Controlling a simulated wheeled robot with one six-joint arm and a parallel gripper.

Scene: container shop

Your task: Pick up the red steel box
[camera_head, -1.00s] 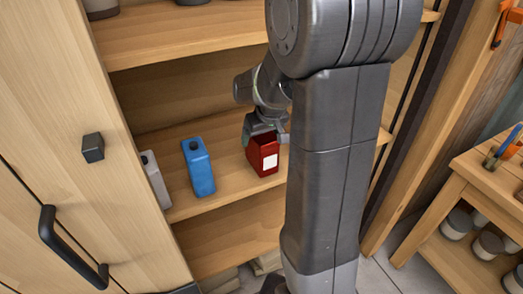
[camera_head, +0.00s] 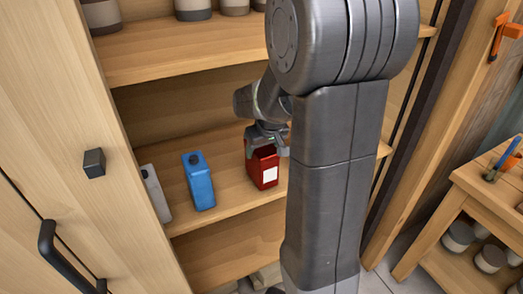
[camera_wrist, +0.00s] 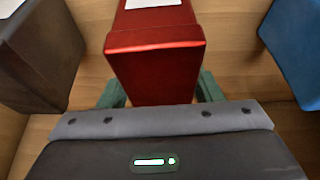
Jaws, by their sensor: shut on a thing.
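The red steel box (camera_head: 263,168) stands upright on the middle shelf, with a white label on its front. My gripper (camera_head: 266,146) is at its upper part and shut on it. In the wrist view the red box (camera_wrist: 158,65) fills the middle, with a green finger of my gripper (camera_wrist: 155,92) at each side. I cannot tell whether the box's base touches the shelf.
A blue container (camera_head: 199,182) and a grey one (camera_head: 155,192) stand to the left on the same shelf (camera_head: 228,200). In the wrist view a dark box (camera_wrist: 38,55) and a blue one (camera_wrist: 292,45) flank the red box. Pots stand on the shelf above.

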